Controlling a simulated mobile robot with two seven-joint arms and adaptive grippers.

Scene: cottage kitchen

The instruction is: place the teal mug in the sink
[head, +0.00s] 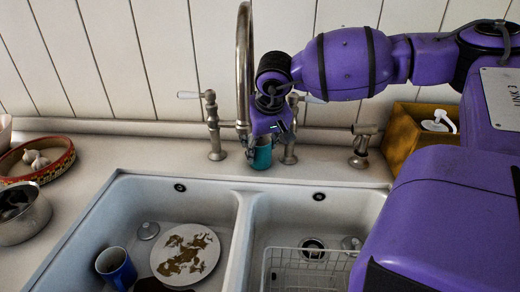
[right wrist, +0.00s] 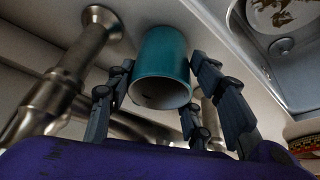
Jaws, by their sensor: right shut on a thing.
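The teal mug (head: 262,157) is at the counter strip behind the double sink (head: 240,222), close to the tall tap. My right gripper (head: 268,128) comes down on it from above and is shut on it. In the right wrist view the teal mug (right wrist: 162,62) sits between the fingers of my right gripper (right wrist: 160,75). I cannot tell whether the mug touches the counter. My left gripper is in neither view.
The tall curved tap (head: 244,70) stands close beside my right gripper. The left basin holds a blue mug (head: 116,268) and a stained plate (head: 185,254). A wire rack (head: 305,270) is in the right basin. A yellow box (head: 405,135) stands at the right.

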